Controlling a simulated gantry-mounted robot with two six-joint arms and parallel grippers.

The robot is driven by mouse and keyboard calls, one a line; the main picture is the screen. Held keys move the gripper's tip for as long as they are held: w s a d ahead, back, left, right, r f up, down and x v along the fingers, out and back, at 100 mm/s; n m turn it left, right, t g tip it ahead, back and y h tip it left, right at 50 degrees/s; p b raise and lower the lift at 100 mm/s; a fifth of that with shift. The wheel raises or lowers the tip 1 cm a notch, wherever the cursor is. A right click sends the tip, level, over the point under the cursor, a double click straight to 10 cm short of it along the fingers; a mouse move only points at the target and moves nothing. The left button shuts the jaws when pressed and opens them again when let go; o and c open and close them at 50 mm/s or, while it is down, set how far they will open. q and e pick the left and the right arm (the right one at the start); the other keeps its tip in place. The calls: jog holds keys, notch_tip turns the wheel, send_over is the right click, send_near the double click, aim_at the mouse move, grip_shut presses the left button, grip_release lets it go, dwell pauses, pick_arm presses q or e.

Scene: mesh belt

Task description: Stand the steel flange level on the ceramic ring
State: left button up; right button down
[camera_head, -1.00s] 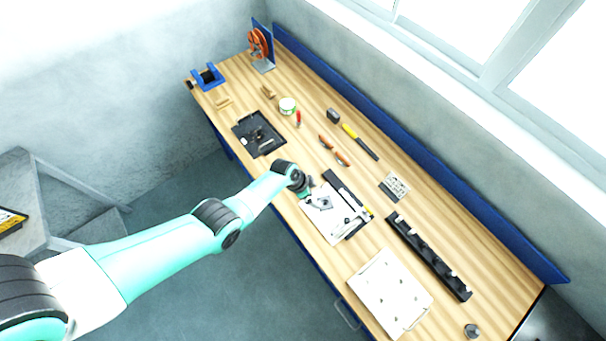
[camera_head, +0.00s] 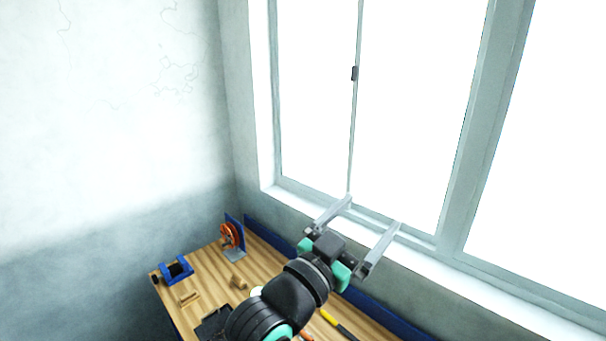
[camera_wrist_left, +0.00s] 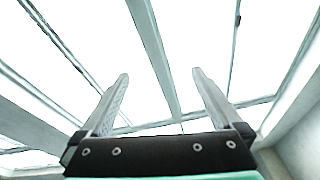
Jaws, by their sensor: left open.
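My left gripper (camera_head: 372,215) is open and empty. It is raised high above the bench, with its two long grey fingers spread and pointing up toward the window. In the left wrist view the gripper (camera_wrist_left: 160,73) shows both fingers apart with only bright window panes and frame bars between and behind them. I cannot make out the steel flange or the ceramic ring in either current view. Most of the bench is below the picture or behind my left arm. My right gripper is not in view.
The bench's far end (camera_head: 212,262) holds an orange reel (camera_head: 231,235) on a stand, a blue cradle (camera_head: 177,269) and a wooden block (camera_head: 237,282). A dark tray (camera_head: 211,323) and a yellow-handled tool (camera_head: 328,317) are partly visible. The window (camera_head: 400,110) and wall stand behind.

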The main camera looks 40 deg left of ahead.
pick_arm(q)
jog(key=s+d+r+n+t+h, duration=0.1)
jog(key=s+r+t, duration=0.5)
jog(key=s+r, duration=1.1)
jog(key=shift+s+d+r+n+t, duration=0.2)
jog(key=shift+s+d+n+t, duration=0.2)
jog(key=shift+s+d, duration=0.45)
